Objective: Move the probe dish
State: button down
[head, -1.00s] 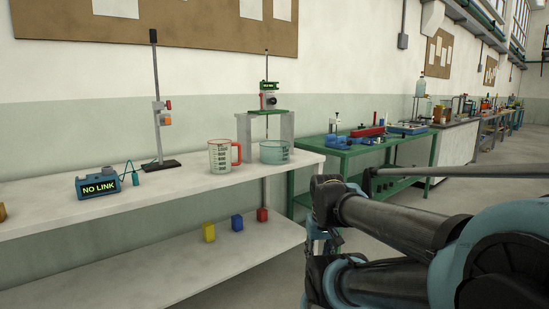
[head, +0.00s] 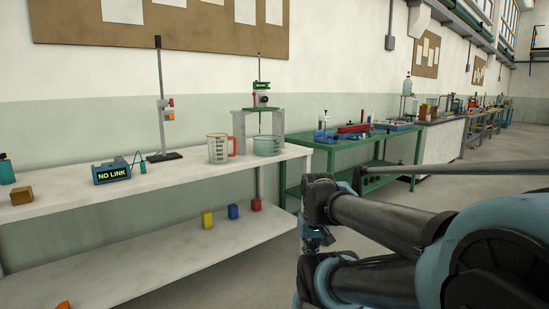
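A teal see-through dish (head: 268,146), which looks like the probe dish, sits near the right end of the white bench. It is under a grey bridge-like stand (head: 238,125) with a green-topped device (head: 262,101), from which a thin rod points down toward the dish. I cannot tell whether the rod reaches into it. My arm fills the lower right, in front of and to the right of the bench. My gripper (head: 313,238) is only partly visible below the dark arm joint, well apart from the dish; its fingers cannot be made out.
A clamp stand (head: 162,110), a blue "NO LINK" box (head: 111,173) and a wooden block (head: 21,196) are farther left. Colored blocks lie on the lower shelf (head: 180,262). A green table (head: 345,143) stands beyond.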

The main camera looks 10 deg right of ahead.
aim_at(263, 145)
jog(key=z, duration=0.05)
jog(key=k, duration=0.75)
jog(key=z, duration=0.5)
jog(key=i, duration=2.35)
jog(key=u, duration=0.5)
